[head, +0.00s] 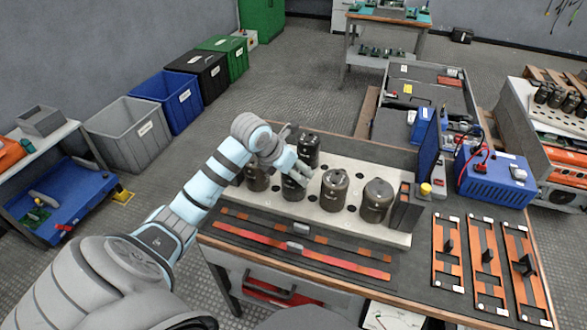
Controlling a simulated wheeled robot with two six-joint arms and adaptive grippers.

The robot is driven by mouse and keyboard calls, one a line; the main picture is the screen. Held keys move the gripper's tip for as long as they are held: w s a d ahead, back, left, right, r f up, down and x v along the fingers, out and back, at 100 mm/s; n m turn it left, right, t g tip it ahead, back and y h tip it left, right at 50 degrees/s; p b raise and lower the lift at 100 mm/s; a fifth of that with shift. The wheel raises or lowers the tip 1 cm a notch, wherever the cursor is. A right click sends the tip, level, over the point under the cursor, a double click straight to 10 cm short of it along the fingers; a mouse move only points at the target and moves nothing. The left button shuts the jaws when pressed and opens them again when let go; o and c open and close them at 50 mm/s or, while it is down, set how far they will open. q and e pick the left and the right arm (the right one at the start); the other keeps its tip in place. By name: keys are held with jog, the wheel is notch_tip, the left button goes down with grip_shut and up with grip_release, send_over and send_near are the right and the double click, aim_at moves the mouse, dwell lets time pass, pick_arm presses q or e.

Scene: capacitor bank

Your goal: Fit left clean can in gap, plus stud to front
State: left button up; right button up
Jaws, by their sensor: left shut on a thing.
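My left gripper (296,174) reaches in from the left over the white rack plate (345,222) on the workbench. It is shut on a dark can (293,190) in the front row. The fingers cover part of the can's top, so its studs cannot be told apart. Another dark can (257,178) stands to its left, partly behind my wrist. Two more cans stand to its right, one near the middle (334,190) and one farther right (378,201). A further can (308,147) stands behind the gripper. My right gripper is not in view.
Orange-red bus bars (300,257) lie along the bench in front of the plate. Orange frames (487,262) lie at the right. A blue power unit (495,178) and a dark upright panel (426,155) stand at the back right. The plate has several empty round holes.

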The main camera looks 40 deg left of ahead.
pick_arm(q)
jog(key=shift+f, duration=0.1)
dwell(0.5)
jog(key=o, duration=1.7)
jog(key=v, duration=1.2)
